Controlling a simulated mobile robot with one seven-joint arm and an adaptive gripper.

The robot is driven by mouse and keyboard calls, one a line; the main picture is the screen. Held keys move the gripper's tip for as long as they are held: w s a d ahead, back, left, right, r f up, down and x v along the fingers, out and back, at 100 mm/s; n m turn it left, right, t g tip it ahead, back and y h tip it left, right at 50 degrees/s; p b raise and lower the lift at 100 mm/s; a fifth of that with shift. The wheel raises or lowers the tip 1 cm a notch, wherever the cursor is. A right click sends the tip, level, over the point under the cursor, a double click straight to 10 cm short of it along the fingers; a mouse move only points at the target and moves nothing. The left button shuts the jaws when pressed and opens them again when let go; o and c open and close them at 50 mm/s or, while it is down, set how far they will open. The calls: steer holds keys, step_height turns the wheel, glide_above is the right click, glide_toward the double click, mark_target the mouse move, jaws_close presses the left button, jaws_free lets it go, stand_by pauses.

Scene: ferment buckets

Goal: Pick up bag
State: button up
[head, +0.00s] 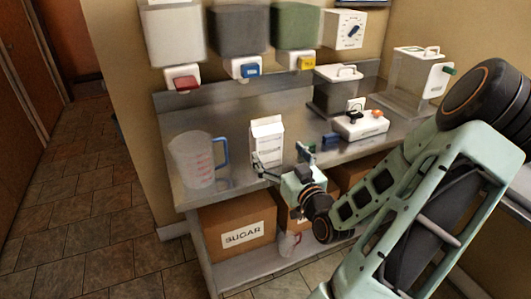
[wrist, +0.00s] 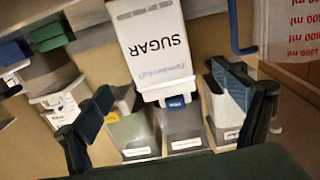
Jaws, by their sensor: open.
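A white paper bag (head: 267,143) stands upright on the steel counter, left of its middle. In the wrist view the bag (wrist: 152,45) shows at the top centre with the word SUGAR on its face. My gripper (head: 284,164) is open and empty at the counter's front side, in front of the bag and slightly right of it. In the wrist view the two fingers of my gripper (wrist: 180,112) are spread wide at left and right, with the bag ahead. The bag's lower front is partly hidden by my gripper in the head view.
A clear measuring jug (head: 191,160) with a blue handle stands left of the bag. A white device (head: 361,126) and a clear lidded container (head: 338,90) stand to the right. Wall dispensers (head: 240,32) hang behind. Cardboard boxes (head: 238,228) sit on the lower shelf.

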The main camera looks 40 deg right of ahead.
mark_target(270, 142)
steer(key=shift+w+d+f+b, duration=0.1)
steer(key=shift+w+f+b, duration=0.1)
steer(key=shift+w+b, duration=0.15)
steer(key=shift+r+x, duration=0.25)
steer(key=shift+x, duration=3.8)
steer(key=shift+c, duration=0.6)
steer(key=c, duration=1.5)
steer(key=shift+c, duration=0.5)
steer(key=shift+w+r, duration=0.1)
steer(key=shift+r, duration=0.05)
